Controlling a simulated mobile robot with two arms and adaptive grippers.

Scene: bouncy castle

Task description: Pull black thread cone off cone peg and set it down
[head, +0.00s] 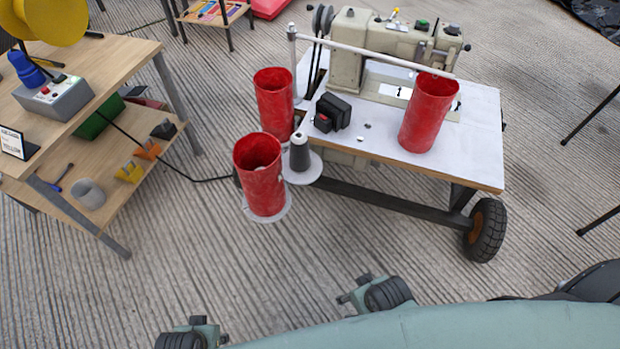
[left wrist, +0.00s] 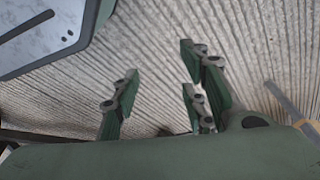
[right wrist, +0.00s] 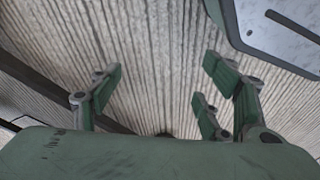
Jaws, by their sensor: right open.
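The small black thread cone (head: 299,156) stands upright on a pale round disc (head: 308,174) beside the sewing table. A light tip shows at its top; the rest of the cone peg is hidden inside it. My right gripper (head: 277,308) is at the bottom of the head view, well in front of the cone and apart from it. In the right wrist view (right wrist: 155,95) its fingers are spread and empty over the ribbed floor. My left gripper (left wrist: 160,92) shows only in its wrist view, open and empty.
A red cylinder (head: 262,180) stands just left of the cone, and another (head: 274,100) behind it. A third (head: 430,113) is on the white sewing table (head: 385,145), which has a sewing machine (head: 350,50). A wooden shelf (head: 120,160) stands left. The floor in front is clear.

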